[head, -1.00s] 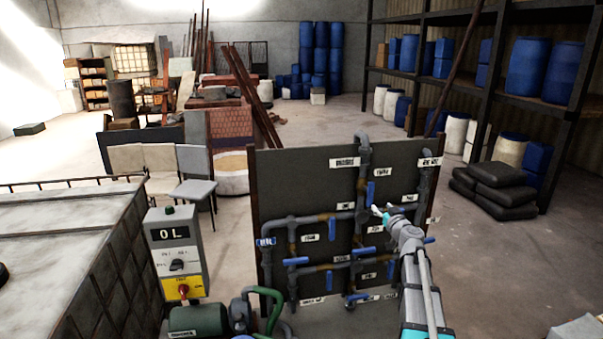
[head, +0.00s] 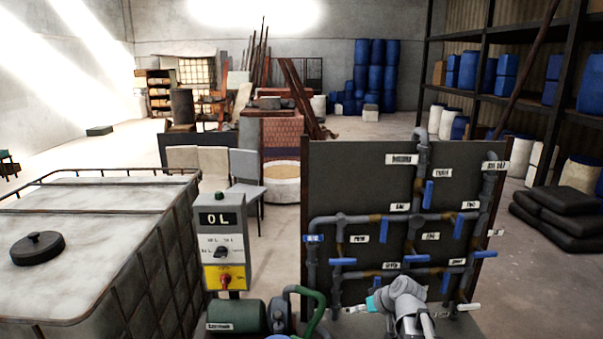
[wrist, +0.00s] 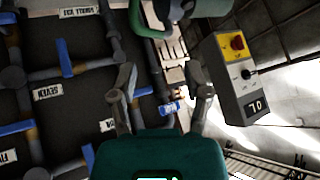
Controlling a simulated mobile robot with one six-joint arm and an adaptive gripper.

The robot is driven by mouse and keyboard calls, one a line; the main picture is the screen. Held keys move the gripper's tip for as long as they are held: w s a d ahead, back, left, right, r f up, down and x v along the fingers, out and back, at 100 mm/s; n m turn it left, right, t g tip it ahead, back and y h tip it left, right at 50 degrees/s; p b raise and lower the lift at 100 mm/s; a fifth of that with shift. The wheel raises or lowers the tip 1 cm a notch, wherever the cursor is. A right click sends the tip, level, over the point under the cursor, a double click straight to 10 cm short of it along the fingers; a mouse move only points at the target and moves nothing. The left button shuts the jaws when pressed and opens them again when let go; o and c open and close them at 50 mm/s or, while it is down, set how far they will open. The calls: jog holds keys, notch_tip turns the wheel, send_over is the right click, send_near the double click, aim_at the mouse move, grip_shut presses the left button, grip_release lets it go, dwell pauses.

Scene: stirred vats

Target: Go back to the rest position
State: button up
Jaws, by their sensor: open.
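My gripper (wrist: 162,82) is open and empty in the wrist view, its two grey fingers spread in front of its teal body. In the head view my gripper (head: 350,310) is low, in front of the bottom edge of the pipe panel (head: 350,180), and points left. Its fingertips are small and hard to make out there. The dark panel carries grey pipes, blue valve handles and white labels. A blue-and-white piece (wrist: 171,108) shows between the fingers in the wrist view; I cannot tell how far off it is.
A grey control box (head: 221,245) with a display and red knob stands left of the panel and also shows in the wrist view (wrist: 240,80). A green pump (head: 238,316) with a hose is below it. A large caged tank (head: 90,240) fills the left.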

jog(key=s+f+m+g+h+b, duration=0.1)
jog(key=s+f+g+h+b, duration=0.1)
jog(key=s+f, duration=0.3)
jog(key=s+f+m+g+h+b, duration=0.2)
jog(key=s+f+g+h+b, duration=0.1)
jog(key=s, duration=0.7)
notch_tip(320, 180, down, 3)
jog(key=shift+a+r+m+g, duration=0.2)
jog(key=shift+m+g, duration=0.1)
jog(key=shift+g, duration=0.2)
jog(key=w+a+r+m+t+y+p, duration=0.1)
jog(key=w+r+m+t+y, duration=0.2)
jog(key=w+r+m+t, duration=0.35)
jog(key=w+a+r+m+t+y+p, duration=0.1)
jog(key=w+a+r+m+t+y, duration=0.2)
jog(key=w+m, duration=0.7)
jog(key=w+d+r+m+t+h, duration=0.3)
jog(key=w+d+r+m, duration=0.3)
jog(key=d+m, duration=0.2)
jog(key=w+d+r+m+t+h+p, duration=0.1)
jog(key=w+d+r+m+t+h, duration=0.1)
jog(key=w+d+r+m+t, duration=0.3)
jog(key=d+r+m, duration=0.1)
jog(key=d+m, duration=0.2)
jog(key=m, duration=0.3)
jog(key=shift+w+d+r+h, duration=0.15)
jog(key=shift+w+h, duration=0.2)
jog(key=shift+h, duration=0.05)
